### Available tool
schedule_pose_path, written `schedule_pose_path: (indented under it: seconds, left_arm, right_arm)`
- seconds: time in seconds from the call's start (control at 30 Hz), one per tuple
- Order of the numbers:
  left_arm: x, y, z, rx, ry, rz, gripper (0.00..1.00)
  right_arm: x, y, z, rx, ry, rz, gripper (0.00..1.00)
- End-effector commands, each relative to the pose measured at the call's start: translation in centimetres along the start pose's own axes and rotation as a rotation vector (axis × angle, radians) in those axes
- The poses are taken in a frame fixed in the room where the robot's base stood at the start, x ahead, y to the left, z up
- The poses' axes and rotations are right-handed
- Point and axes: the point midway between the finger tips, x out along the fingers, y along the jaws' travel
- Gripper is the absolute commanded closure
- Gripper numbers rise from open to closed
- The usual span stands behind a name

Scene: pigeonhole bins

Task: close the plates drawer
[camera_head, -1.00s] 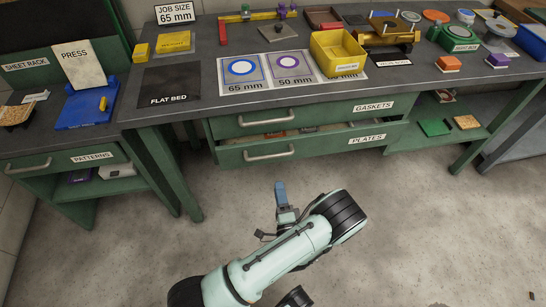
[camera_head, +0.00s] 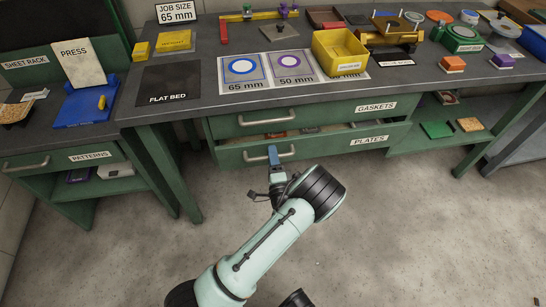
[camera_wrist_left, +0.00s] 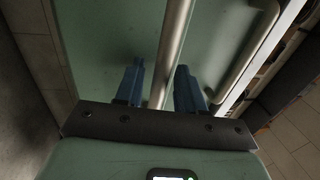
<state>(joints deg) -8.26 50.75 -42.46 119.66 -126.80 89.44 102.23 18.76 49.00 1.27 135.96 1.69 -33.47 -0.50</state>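The plates drawer (camera_head: 330,145) is the lower green drawer under the bench. It stands slightly pulled out, with a narrow gap showing some contents. Its bar handle (camera_head: 245,157) is on the left part of the front. My left gripper (camera_head: 273,155) is at this handle, in front of the drawer. In the left wrist view the handle (camera_wrist_left: 175,40) runs between the two blue fingers of the left gripper (camera_wrist_left: 160,88). The fingers are apart, with room on both sides of the bar. My right gripper is not in view.
The gaskets drawer (camera_head: 330,114) sits just above and looks shut; its handle (camera_head: 262,119) also shows in the left wrist view (camera_wrist_left: 245,62). A green bench leg (camera_head: 172,170) stands to the left. An open shelf (camera_head: 465,140) is at the right. The floor in front is clear.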

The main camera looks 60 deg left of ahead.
Motion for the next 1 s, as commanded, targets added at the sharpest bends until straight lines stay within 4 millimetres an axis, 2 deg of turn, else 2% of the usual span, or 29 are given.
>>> schedule_pose_path:
  seconds: [0.1,0.17,0.2,0.23,0.4,0.63,0.8,0.83,0.87,1.0]
  left_arm:
    - [0.0,0.0,0.0,0.0,0.0,0.0,0.62]
    - [0.0,0.0,0.0,0.0,0.0,0.0,0.81]
    - [0.0,0.0,0.0,-0.001,0.0,0.0,0.94]
    - [0.0,0.0,0.0,-0.001,0.0,0.0,1.0]
    - [0.2,0.0,0.0,-0.001,-0.001,-0.001,1.0]
    - [3.5,0.7,0.0,-0.003,-0.001,-0.001,1.0]
    - [3.4,0.8,-0.1,-0.002,0.001,0.001,1.0]
    - [3.4,0.8,-0.1,-0.002,0.001,0.001,0.69]
    - [3.4,0.8,-0.1,-0.002,0.001,0.001,0.62]
    - [3.4,0.7,-0.1,-0.002,0.001,0.001,0.62]
  right_arm:
    - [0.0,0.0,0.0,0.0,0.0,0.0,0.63]
    - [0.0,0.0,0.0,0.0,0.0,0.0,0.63]
    - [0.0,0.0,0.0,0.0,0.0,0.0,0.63]
    - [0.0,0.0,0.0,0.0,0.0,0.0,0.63]
    - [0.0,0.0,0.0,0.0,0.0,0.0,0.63]
    - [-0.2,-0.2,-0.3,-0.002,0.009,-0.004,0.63]
    - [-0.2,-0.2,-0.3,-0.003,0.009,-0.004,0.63]
    - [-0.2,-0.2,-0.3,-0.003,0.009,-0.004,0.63]
    - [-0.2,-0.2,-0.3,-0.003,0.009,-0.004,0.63]
    - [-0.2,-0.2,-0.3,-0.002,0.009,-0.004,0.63]
